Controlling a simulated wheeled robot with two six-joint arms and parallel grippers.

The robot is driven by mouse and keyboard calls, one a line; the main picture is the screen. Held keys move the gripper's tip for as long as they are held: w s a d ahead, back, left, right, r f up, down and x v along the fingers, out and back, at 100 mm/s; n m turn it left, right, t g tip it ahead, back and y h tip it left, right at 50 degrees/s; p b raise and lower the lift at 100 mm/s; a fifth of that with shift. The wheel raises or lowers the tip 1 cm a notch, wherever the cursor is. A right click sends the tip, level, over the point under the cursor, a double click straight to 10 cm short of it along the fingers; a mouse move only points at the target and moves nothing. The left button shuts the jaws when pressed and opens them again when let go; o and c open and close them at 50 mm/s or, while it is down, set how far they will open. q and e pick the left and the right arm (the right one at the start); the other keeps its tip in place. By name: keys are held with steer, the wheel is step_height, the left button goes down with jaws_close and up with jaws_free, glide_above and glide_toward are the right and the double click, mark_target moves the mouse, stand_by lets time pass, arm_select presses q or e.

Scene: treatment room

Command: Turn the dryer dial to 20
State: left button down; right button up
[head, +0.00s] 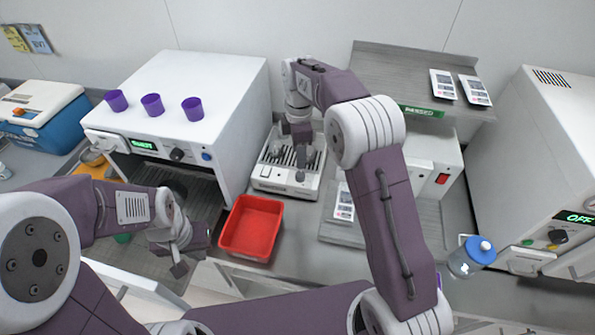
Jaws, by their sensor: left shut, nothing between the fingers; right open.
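A white machine on the left shows a green display (143,145) and a dark dial (178,154) on its front panel. A second white machine at the right edge has a display reading OFF (580,217) and a dark dial (557,236). I cannot tell for certain which is the dryer, and the dial scales are too small to read. My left gripper (180,267) is shut and empty, below and apart from the left machine's panel. My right gripper (301,158) is open and points down over a small white slotted unit (287,187).
Several purple cups (152,104) stand on the left machine. A red tray (252,228) sits at the centre front. A blue-capped bottle (471,257) is near the right machine. A blue cooler (45,117) is far left. A shelf (390,66) with packets is behind my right arm.

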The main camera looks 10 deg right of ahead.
mark_target(300, 174)
steer(key=f, duration=0.9)
steer(key=shift+w+d, duration=0.1)
steer(key=shift+d, duration=0.2)
jaws_close()
